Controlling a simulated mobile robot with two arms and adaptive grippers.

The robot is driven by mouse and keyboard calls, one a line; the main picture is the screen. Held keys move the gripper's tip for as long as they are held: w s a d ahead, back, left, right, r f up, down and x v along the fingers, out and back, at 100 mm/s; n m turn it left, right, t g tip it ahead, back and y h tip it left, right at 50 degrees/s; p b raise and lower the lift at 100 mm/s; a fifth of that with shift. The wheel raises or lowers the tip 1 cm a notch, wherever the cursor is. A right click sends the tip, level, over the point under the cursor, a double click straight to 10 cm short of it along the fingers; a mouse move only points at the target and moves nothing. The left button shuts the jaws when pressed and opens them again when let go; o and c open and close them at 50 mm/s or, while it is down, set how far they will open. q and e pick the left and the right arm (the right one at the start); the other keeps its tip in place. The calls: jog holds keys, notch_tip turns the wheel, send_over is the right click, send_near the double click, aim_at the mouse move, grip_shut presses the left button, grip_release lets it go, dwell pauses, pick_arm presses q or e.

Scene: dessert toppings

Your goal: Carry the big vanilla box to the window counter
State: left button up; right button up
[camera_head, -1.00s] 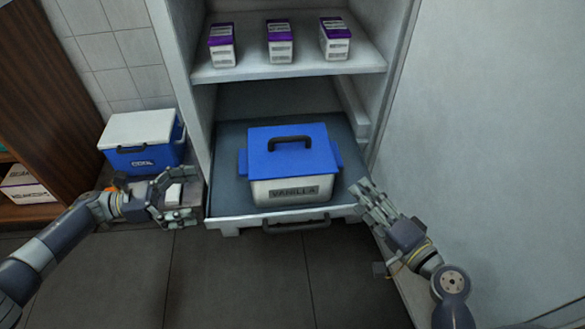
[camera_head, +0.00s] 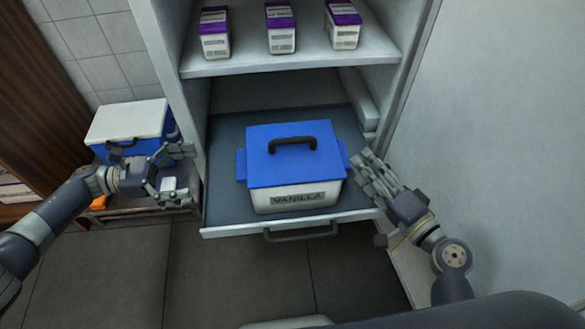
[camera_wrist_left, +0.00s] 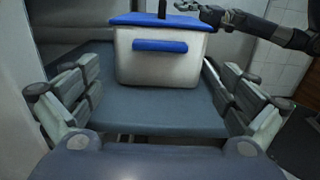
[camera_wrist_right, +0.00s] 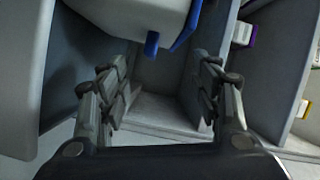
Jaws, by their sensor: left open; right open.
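The big vanilla box (camera_head: 297,200) is white with a blue lid, a black top handle and blue side handles, and bears a VANILLA label. It sits upright on the pulled-out drawer tray (camera_head: 222,205). My left gripper (camera_head: 184,172) is open and empty, left of the box and apart from it. The left wrist view shows the box (camera_wrist_left: 165,62) and its blue side handle ahead between the open fingers (camera_wrist_left: 160,105). My right gripper (camera_head: 362,170) is open near the box's right handle. In the right wrist view the box (camera_wrist_right: 135,18) is above the open fingers (camera_wrist_right: 155,75). The window counter is not identifiable.
A blue and white cooler (camera_head: 125,125) stands at the left beside the cabinet. A cabinet wall or door (camera_head: 490,150) closes off the right. Floor in front is clear.

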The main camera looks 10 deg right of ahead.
aim_at(346, 153)
pick_arm(q)
jog(key=d, duration=1)
jog(key=shift+d, duration=0.25)
pick_arm(e)
jog(key=x, duration=0.7)
jog(key=shift+w, duration=0.15)
pick_arm(q)
jog(key=shift+c, duration=0.3)
pick_arm(e)
jog(key=shift+c, duration=0.3)
pick_arm(q)
jog(key=c, duration=1.4)
pick_arm(e)
grip_shut()
pick_arm(q)
jog(key=shift+s, duration=0.1)
jog(key=c, duration=0.7)
pick_arm(e)
jog(key=shift+f, duration=0.15)
pick_arm(q)
jog(key=shift+d+r, duration=0.1)
jog(key=shift+r, duration=0.3)
pick_arm(e)
jog(key=shift+a+r, duration=0.1)
jog(key=shift+r, duration=0.15)
